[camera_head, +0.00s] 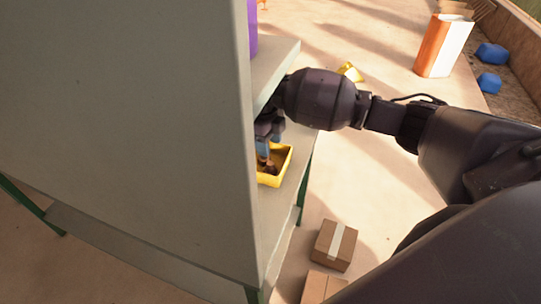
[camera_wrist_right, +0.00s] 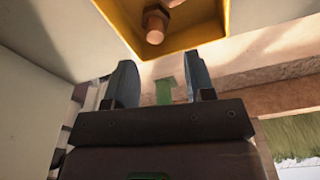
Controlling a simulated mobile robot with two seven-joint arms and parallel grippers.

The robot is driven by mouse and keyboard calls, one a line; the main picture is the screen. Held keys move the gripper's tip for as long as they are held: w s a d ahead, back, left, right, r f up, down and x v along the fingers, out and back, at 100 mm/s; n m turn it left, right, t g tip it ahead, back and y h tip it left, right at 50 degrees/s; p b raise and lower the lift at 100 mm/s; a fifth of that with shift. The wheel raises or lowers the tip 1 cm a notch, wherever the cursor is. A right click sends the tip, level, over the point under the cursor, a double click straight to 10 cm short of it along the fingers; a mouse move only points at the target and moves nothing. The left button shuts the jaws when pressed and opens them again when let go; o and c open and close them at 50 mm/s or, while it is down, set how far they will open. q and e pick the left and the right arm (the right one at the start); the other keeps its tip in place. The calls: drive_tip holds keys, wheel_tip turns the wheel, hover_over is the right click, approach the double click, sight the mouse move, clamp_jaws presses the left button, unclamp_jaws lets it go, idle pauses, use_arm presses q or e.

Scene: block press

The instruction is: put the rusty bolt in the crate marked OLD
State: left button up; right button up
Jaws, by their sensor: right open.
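A rusty brown bolt (camera_wrist_right: 155,24) shows in the yellow tray (camera_wrist_right: 205,38) at the top of the right wrist view. In the head view the yellow tray (camera_head: 283,168) stands on a shelf behind a large grey panel, which hides its left part; brown contents show in it. My right gripper (camera_head: 264,146) reaches in from the right, with its fingers at the tray. In the wrist view the right gripper (camera_wrist_right: 163,80) has its two fingers apart with nothing between them. My left gripper is not in view. I see no marking OLD.
The grey panel (camera_head: 120,130) fills the left of the head view. A shelf board (camera_head: 272,68) lies above the tray. Cardboard boxes (camera_head: 334,245) stand on the floor below. An orange and white box (camera_head: 443,46) and blue blocks (camera_head: 491,54) are at the far right.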

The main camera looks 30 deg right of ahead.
drive_tip(key=shift+w+a+r, duration=0.1)
drive_tip(key=shift+r, duration=1.1)
drive_tip(key=shift+w+r, duration=0.1)
drive_tip(key=shift+r, duration=1.05)
